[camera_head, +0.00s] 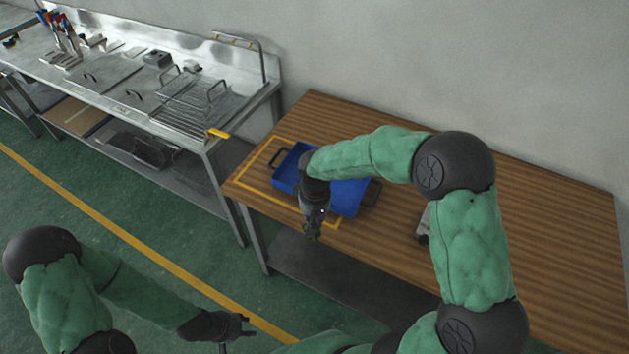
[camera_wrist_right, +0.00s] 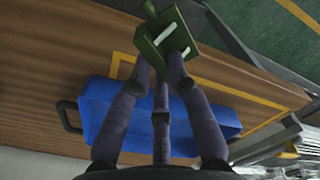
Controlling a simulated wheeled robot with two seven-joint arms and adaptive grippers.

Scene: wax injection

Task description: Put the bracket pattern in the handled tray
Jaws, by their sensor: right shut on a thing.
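The bracket pattern, a green block-like piece with pale slots, is held in the fingertips of my right gripper; it shows clearly in the right wrist view as the green bracket pattern (camera_wrist_right: 165,35). My right gripper (camera_head: 312,226) is shut on it near the front edge of the table, in front of the tray. The handled tray (camera_head: 352,196) is blue with dark handles and lies on the wooden table, partly hidden by my right arm. It also shows behind the fingers in the right wrist view (camera_wrist_right: 225,120). My left gripper (camera_head: 243,325) is low at the bottom, away from the table, and looks empty.
The wooden table (camera_head: 560,225) has a yellow outlined area (camera_head: 256,176) around the tray. A grey object (camera_head: 423,224) is partly hidden behind my right arm. A steel bench (camera_head: 120,85) with wire racks and tools stands at the left. A wall runs behind the table.

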